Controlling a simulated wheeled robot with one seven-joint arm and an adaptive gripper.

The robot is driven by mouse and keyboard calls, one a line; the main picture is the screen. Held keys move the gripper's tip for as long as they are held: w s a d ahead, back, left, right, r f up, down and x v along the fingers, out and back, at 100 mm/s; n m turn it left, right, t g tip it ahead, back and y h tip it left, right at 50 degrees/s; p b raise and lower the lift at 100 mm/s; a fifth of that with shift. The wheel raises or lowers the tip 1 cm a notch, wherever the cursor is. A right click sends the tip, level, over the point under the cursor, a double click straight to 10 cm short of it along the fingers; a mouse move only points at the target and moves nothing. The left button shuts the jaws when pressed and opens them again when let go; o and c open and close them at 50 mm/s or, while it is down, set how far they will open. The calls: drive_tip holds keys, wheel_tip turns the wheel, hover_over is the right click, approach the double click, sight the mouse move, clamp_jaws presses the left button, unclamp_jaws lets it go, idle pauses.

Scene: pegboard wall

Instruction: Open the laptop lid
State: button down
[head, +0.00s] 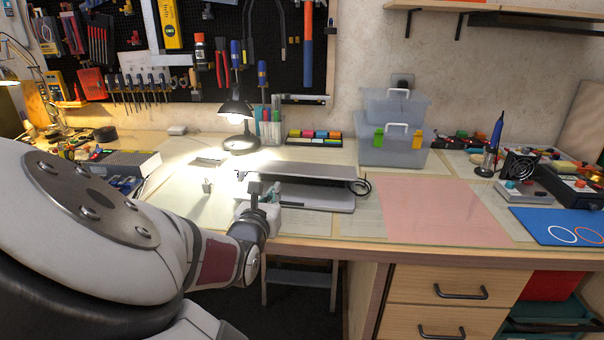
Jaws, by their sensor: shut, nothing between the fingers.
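The grey laptop lies on the desk in the middle of the head view. Its lid (305,170) shows as a slab with a dark near edge, and it appears partly raised above the silver base (320,197). The exact angle of the lid is hard to tell. My gripper (263,189) is at the laptop's left near corner, reaching in from the left. It is shut and empty. It hides the left part of the base, and I cannot tell whether it touches the laptop.
A lit desk lamp (237,130) and a pen holder (270,132) stand behind the laptop. A black cable (362,186) curls at its right. Clear storage boxes (394,145) stand back right. The pink mat (440,211) is bare. A pegboard with tools backs the desk.

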drive_tip(key=w, duration=0.2)
drive_tip(key=w+b, duration=0.1)
drive_tip(key=w, duration=0.1)
drive_tip(key=shift+w+d+f, duration=0.1)
drive_tip(key=shift+d+f, duration=0.1)
drive_tip(key=shift+w+r+p, duration=0.1)
drive_tip(key=shift+r+p, duration=0.5)
drive_tip(key=shift+p, duration=0.3)
idle(0.4)
